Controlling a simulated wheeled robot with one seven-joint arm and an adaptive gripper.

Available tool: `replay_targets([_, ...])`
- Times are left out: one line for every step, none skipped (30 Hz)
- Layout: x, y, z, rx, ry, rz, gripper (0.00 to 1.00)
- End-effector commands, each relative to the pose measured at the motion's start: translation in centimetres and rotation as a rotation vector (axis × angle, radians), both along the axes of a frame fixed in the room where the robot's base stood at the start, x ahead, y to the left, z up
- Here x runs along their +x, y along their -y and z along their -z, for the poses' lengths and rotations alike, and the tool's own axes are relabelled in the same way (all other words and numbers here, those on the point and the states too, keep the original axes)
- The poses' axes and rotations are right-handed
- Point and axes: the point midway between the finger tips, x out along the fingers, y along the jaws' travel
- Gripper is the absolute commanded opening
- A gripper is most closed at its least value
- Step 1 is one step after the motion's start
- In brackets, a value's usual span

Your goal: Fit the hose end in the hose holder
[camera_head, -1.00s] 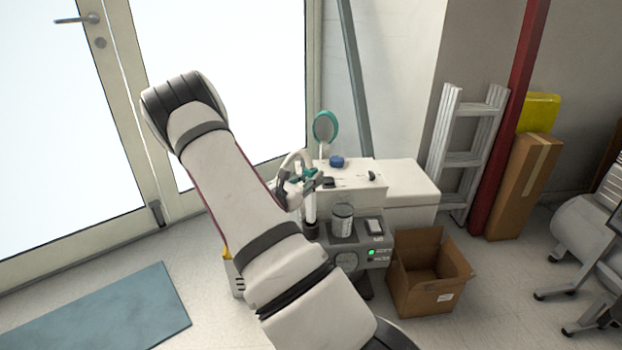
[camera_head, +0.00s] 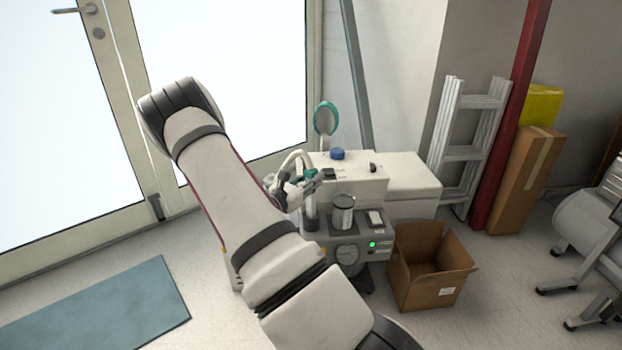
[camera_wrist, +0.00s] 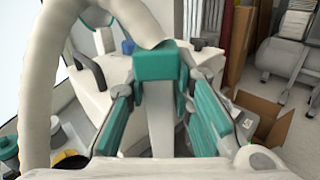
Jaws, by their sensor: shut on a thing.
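The hose end has a teal block (camera_wrist: 157,66) with a pale tube (camera_wrist: 172,128) below it. It sits between the teal-padded fingers of my gripper (camera_wrist: 160,105), which is shut on it. A white ribbed hose (camera_wrist: 38,85) arches from it over the left of the wrist view. In the head view my gripper (camera_head: 308,182) is beside the left of the compressor unit (camera_head: 350,180), with the hose looping above it. A teal ring (camera_head: 326,118) stands upright behind the unit; I cannot tell whether it is the hose holder.
A clear canister (camera_head: 342,212) and a panel with a green light (camera_head: 372,244) are at the unit's front. An open cardboard box (camera_head: 432,280) stands on the floor to the right. A ladder (camera_head: 466,150) leans behind, and a blue mat (camera_head: 100,305) lies at the left.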

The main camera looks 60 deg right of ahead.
Motion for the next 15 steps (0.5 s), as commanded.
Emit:
replay_targets([0.01, 0.01, 0.0, -0.001, 0.001, 0.0, 0.0])
replay_targets([0.01, 0.02, -0.02, -0.001, 0.001, 0.0, 0.0])
replay_targets([0.01, 0.02, -0.04, -0.001, 0.001, 0.0, 0.0])
replay_targets([0.01, 0.02, -0.04, -0.001, 0.001, 0.0, 0.0])
replay_targets([0.01, 0.02, -0.05, -0.001, 0.001, 0.0, 0.0])
replay_targets([0.01, 0.02, -0.05, -0.001, 0.001, 0.0, 0.0])
replay_targets([0.01, 0.02, -0.05, -0.001, 0.001, 0.0, 0.0])
replay_targets([0.01, 0.02, -0.04, -0.001, 0.001, 0.0, 0.0])
replay_targets([0.01, 0.02, 0.0, -0.001, 0.001, 0.0, 0.0])
replay_targets([0.0, 0.02, 0.06, -0.001, 0.001, 0.0, 0.0])
replay_targets([0.01, 0.03, 0.13, -0.001, 0.001, 0.0, 0.0])
replay_targets([0.0, 0.03, 0.25, -0.001, 0.001, 0.0, 0.0])
replay_targets([0.01, 0.03, 0.36, -0.001, 0.001, 0.0, 0.0])
replay_targets([0.01, 0.03, 0.49, -0.001, 0.0, 0.0, 0.0])
replay_targets([0.01, 0.03, 0.67, -0.001, 0.0, 0.0, 0.0])
